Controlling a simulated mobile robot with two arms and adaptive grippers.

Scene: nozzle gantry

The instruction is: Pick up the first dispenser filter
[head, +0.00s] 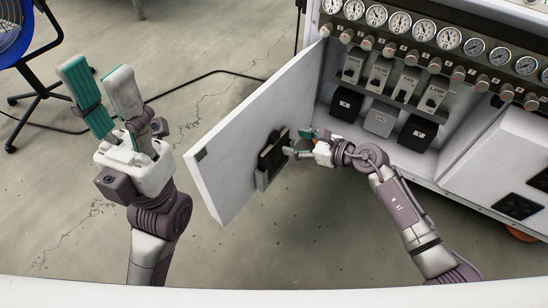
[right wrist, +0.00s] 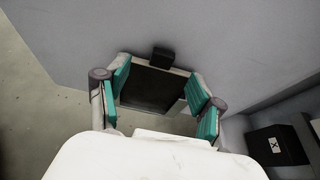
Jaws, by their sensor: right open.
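A dark flat rectangular piece (head: 273,153), which looks like the dispenser filter, sits in a grey holder (head: 261,179) on the inner face of the open white door (head: 240,130). My right gripper (head: 298,143) is open close to it. In the right wrist view the dark piece (right wrist: 148,92) lies between the two teal-padded fingers, one at each side. I cannot tell whether the pads touch it. My left gripper (head: 97,80) is open and empty, raised at the left, well away from the door.
The white cabinet (head: 490,150) has a row of gauges (head: 425,32) and knobs on top. Labelled switches and black and grey boxes (head: 380,120) sit inside it. A blue chair (head: 25,40) and a black cable (head: 200,78) are at left.

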